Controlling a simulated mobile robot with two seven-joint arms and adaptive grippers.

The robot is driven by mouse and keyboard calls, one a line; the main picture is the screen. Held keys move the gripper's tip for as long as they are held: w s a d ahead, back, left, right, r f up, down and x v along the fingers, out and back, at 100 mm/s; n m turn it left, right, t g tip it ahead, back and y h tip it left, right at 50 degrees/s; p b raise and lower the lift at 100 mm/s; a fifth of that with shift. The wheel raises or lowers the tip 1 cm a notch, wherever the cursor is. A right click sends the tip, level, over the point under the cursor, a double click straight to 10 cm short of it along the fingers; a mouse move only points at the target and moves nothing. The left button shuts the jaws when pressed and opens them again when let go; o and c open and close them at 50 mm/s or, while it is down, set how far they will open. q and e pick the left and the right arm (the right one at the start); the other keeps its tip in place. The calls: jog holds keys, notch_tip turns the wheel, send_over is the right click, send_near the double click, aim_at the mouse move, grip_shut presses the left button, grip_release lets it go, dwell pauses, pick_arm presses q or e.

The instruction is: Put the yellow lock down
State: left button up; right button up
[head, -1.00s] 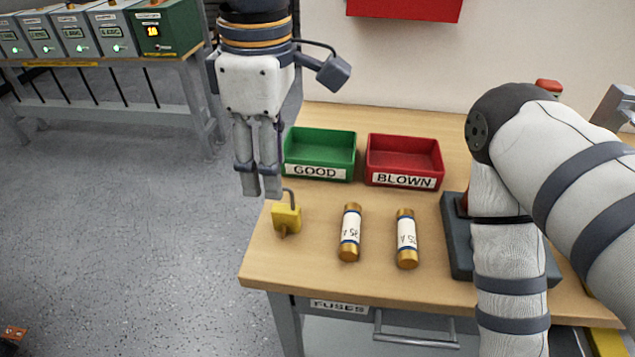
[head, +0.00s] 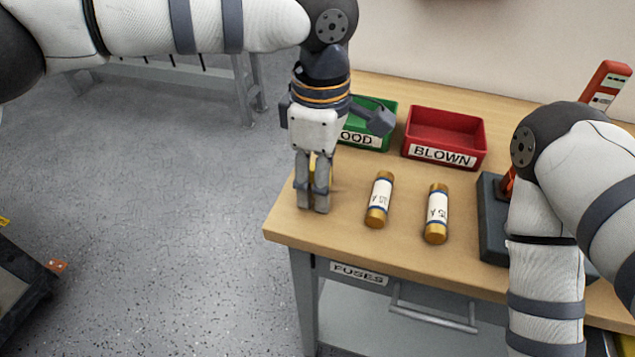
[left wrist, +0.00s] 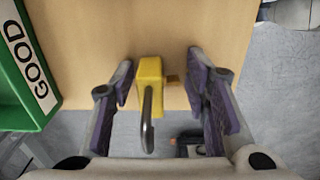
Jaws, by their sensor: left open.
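The yellow lock (left wrist: 151,92) with its dark curved shackle shows between the two purple-padded fingers of my left gripper (left wrist: 160,85) in the left wrist view. Gaps show on both sides of it, so the fingers are open around it without touching. In the head view the left gripper (head: 312,205) points down at the left end of the wooden table (head: 345,228). It hides most of the lock there; only a bit of yellow (head: 312,165) shows between the fingers. The lock appears to rest on the tabletop. My right arm shows, but its gripper does not.
Two fuses (head: 380,200) and (head: 437,214) lie right of the left gripper. A green GOOD bin (head: 367,137) and a red BLOWN bin (head: 444,137) stand behind.

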pick_arm(q)
jog(key=shift+r, duration=0.15)
jog(key=shift+w+a, duration=0.1)
jog(key=shift+w, duration=0.15)
grip_shut()
